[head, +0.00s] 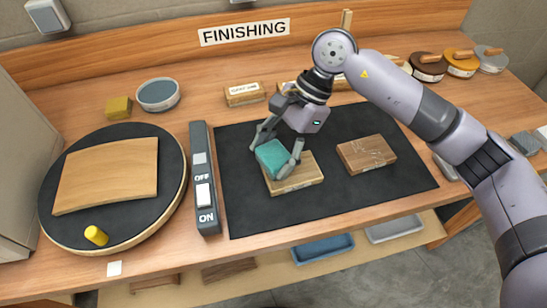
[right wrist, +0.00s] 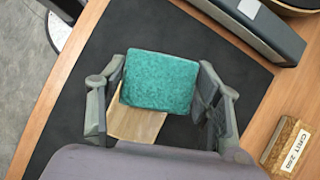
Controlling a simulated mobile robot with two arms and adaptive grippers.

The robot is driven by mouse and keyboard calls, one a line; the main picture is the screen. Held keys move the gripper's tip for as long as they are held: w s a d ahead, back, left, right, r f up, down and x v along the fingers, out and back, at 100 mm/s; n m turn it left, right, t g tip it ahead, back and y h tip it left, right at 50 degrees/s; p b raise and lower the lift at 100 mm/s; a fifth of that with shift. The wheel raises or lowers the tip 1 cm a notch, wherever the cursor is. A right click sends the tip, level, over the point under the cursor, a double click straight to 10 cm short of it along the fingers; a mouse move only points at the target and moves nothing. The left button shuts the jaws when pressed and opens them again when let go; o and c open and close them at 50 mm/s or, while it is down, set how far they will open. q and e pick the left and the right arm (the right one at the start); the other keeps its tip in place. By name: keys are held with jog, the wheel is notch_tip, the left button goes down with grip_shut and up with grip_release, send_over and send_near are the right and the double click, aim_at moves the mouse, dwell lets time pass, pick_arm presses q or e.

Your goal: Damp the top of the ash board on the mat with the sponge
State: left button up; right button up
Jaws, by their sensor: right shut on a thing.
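The ash board (head: 297,180) is the pale block lying on the black mat (head: 240,215), left of a browner block (head: 366,153) with light markings. My right gripper (head: 275,160) is shut on the teal sponge (head: 270,157), a finger on either side of it. The sponge is over the left part of the board and hides some of its top. I cannot tell whether it touches. In the right wrist view the sponge (right wrist: 160,80) sits between the fingers, with the pale board (right wrist: 137,124) showing beneath. My left gripper is not in view.
A grey ON/OFF switch box (head: 207,215) stands along the mat's left edge. Further left is a black round turntable (head: 70,225) with a curved wooden panel (head: 105,174) and yellow peg (head: 96,235). A bowl (head: 158,95), yellow block (head: 119,107) and labelled block (head: 244,94) stand behind.

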notch_tip(320, 180, up, 3)
jog(key=shift+a+r+p, duration=0.15)
jog(key=shift+r+p, duration=0.05)
jog(key=shift+p, duration=0.25)
jog(key=shift+r, duration=0.5)
